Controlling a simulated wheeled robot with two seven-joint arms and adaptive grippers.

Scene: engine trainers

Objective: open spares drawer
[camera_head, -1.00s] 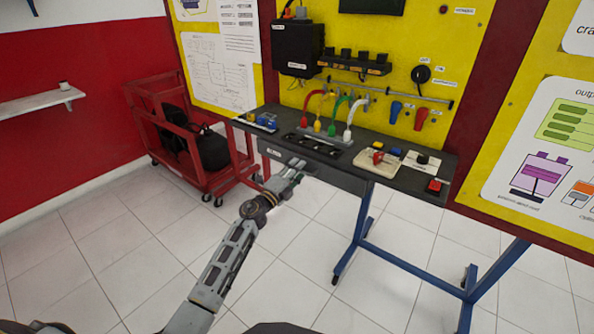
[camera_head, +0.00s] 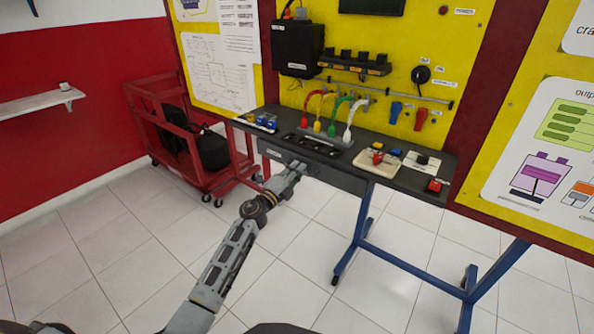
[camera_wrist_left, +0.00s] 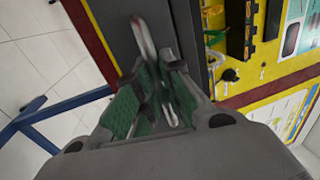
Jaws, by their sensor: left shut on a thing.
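The spares drawer (camera_head: 335,178) is the dark front under the top of the black bench, with a small label at its left end. It looks flush with the bench edge. Its silver handle shows in the left wrist view (camera_wrist_left: 144,38), against the dark drawer front. My left gripper (camera_head: 296,167) is at the drawer front in the head view. In the left wrist view its green-padded fingers (camera_wrist_left: 158,85) are shut on the handle. The fingers hide part of the handle. My right gripper is not in view.
The bench top (camera_head: 335,165) carries coloured hoses (camera_head: 348,120), a pale tray (camera_head: 378,160) and a red-buttoned box (camera_head: 434,186). Blue legs (camera_head: 412,270) stand below on the right. A red cart (camera_head: 190,160) is at left. The tiled floor before the bench is clear.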

